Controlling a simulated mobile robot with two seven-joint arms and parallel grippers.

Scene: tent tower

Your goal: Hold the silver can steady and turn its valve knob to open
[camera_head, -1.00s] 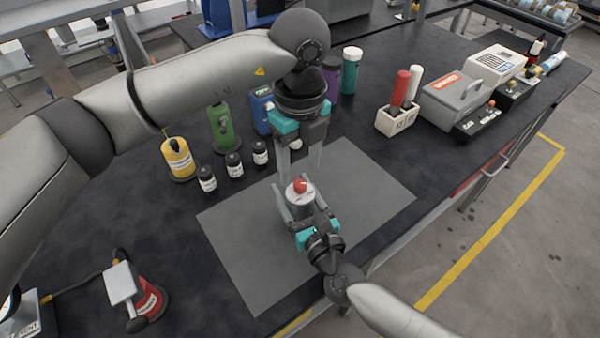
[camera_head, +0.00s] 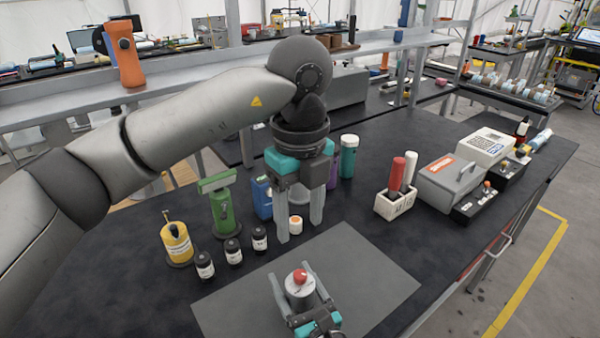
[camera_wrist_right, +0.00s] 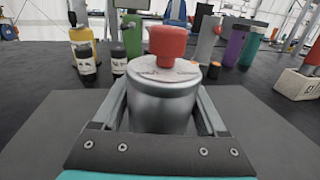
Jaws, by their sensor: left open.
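The silver can (camera_head: 299,292) stands upright on the grey mat, with a red valve knob (camera_head: 300,275) on top. In the right wrist view the can (camera_wrist_right: 163,105) fills the middle and its red knob (camera_wrist_right: 167,44) is clear of any finger. My right gripper (camera_head: 294,283) is shut on the can, one finger along each side. My left gripper (camera_head: 299,229) points down, open and empty, above and behind the can, apart from the knob. How far the knob is turned cannot be told.
The grey mat (camera_head: 375,272) has free room around the can. Behind it stand dark jars (camera_head: 233,252), a small orange-lidded jar (camera_head: 296,226), a yellow can (camera_head: 177,243) and a green can (camera_head: 222,212). A white holder (camera_head: 394,203) and grey box (camera_head: 452,182) are at right.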

